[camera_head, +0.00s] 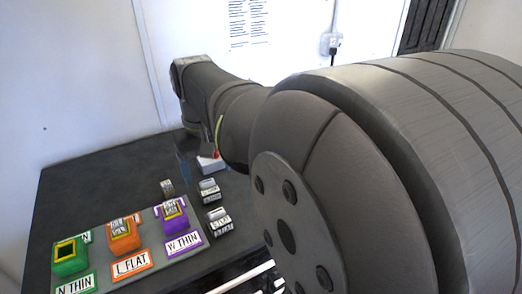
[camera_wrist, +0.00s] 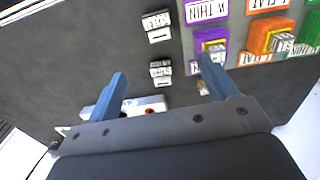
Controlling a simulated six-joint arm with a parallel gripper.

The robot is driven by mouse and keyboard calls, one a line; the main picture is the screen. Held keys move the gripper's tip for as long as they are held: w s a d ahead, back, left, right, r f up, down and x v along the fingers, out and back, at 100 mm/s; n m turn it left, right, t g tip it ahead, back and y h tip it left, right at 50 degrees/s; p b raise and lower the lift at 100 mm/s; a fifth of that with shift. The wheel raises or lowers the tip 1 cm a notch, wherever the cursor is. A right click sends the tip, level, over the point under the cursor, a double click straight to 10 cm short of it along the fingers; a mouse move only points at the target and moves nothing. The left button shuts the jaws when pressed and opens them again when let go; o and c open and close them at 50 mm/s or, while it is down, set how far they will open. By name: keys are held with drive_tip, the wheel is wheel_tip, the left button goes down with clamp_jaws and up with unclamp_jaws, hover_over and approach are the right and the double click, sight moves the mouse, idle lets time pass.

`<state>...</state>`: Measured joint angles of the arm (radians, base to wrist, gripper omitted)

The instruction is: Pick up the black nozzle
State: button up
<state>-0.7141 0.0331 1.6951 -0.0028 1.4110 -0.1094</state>
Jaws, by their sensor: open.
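Several small black-and-grey nozzle blocks with white label faces stand on the dark table; I cannot tell which is the black nozzle. In the wrist view one block (camera_wrist: 160,73) shows between the fingertips, another (camera_wrist: 157,27) lies beyond it, and a small one (camera_wrist: 203,88) is partly hidden by the right finger. The head view shows a middle block (camera_head: 209,190), a front block (camera_head: 217,221) and a smaller one (camera_head: 167,187). My gripper (camera_wrist: 162,72) is open, its two blue fingers wide apart with nothing held. In the head view my arm mostly hides it.
Green (camera_head: 70,258), orange (camera_head: 124,238) and purple (camera_head: 173,216) holders stand in a row on a grey plate, with labels N THIN, L FLAT and W THIN. A white device with a red button (camera_head: 210,162) sits behind the blocks. The table's left part is clear.

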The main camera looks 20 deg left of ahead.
sight(217, 213)
wheel_tip(217, 213, down, 17)
drive_tip(key=shift+w+d+r, duration=0.1)
drive_tip(key=shift+r, duration=0.1)
idle(0.3)
drive_tip(key=c, duration=1.1)
drive_tip(key=shift+r, duration=0.15)
